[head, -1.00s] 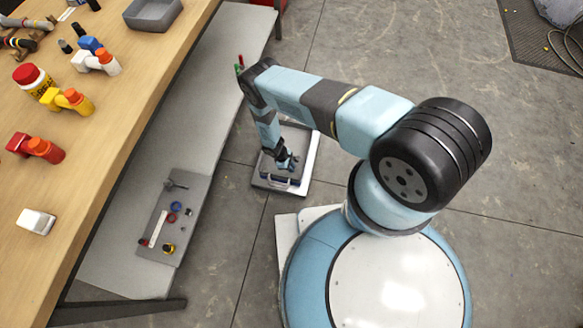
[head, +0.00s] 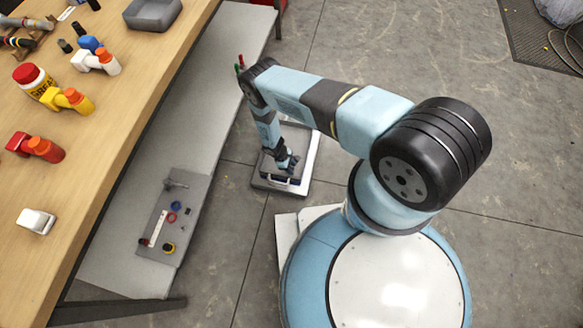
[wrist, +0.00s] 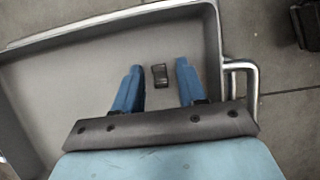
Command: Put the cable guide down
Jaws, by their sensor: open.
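A small dark block, apparently the cable guide (wrist: 160,77), lies on the floor of a grey tray (wrist: 40,45) in the wrist view. My gripper (wrist: 158,66) has its two blue fingers spread apart, one on each side of the block. A gap shows between the block and each finger. In the head view my gripper (head: 288,165) points down into the tray (head: 308,160), and the block cannot be made out there.
A metal handle (wrist: 247,65) sticks out from the tray's side. The tray rests low, by the floor. A shelf (head: 200,120) under the wooden bench holds a grey board (head: 188,185) with small parts. Open floor lies beyond.

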